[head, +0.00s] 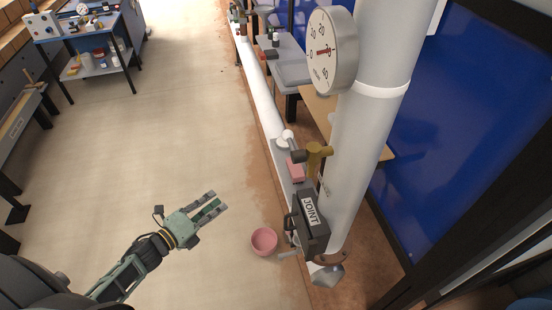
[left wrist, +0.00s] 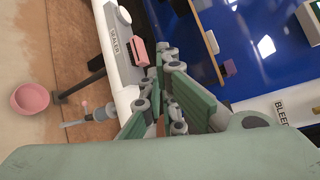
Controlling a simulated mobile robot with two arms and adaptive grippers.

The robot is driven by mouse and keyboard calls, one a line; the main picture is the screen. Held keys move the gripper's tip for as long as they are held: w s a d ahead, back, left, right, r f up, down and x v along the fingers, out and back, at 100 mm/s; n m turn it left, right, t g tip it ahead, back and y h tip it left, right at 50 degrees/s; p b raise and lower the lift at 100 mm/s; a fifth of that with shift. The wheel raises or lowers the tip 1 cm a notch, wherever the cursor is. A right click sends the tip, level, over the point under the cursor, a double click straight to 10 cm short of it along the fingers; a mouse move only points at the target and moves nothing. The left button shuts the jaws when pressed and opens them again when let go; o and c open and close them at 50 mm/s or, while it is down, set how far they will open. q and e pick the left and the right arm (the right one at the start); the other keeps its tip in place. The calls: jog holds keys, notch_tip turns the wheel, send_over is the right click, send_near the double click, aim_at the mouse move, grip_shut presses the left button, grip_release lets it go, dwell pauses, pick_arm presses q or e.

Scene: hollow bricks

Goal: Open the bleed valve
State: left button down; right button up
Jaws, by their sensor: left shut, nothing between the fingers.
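My left gripper (head: 218,201) is shut and empty above the floor, left of the pipe, with a clear gap to it. Its fingers (left wrist: 165,95) also show in the left wrist view. A white label beginning "BLEED" (left wrist: 281,113) is cut off at the right of that view. A small grey tap (left wrist: 97,110) sticks out near the pipe; I cannot tell for sure that it is the bleed valve. In the head view a brass fitting (head: 317,152) sits on the pipe above a dark block marked "JOINT" (head: 311,212). My right gripper is out of view.
A pink bowl (head: 264,241) stands on the floor beside the pipe. A round gauge (head: 332,50) sits on the thick white upright pipe (head: 372,130). A workbench (head: 80,25) stands at the back left.

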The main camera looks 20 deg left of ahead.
aim_at(293, 146)
pick_arm(q)
jog(key=s+d+r+m+g+h+b, duration=0.1)
jog(key=d+r+m+g+h, duration=0.3)
jog(key=r+m, duration=0.65)
jog(key=s+d+r+m+g+h, duration=0.1)
jog(key=d+r+m+h, duration=0.5)
jog(key=r+m, duration=0.4)
jog(key=w+d+r+p, duration=0.3)
jog(key=w+d+p, duration=0.2)
jog(key=d+p, duration=0.2)
jog(key=shift+w+d+r+m, duration=0.2)
jog(key=shift+d+r+m, duration=0.15)
jog(key=shift+d, duration=0.6)
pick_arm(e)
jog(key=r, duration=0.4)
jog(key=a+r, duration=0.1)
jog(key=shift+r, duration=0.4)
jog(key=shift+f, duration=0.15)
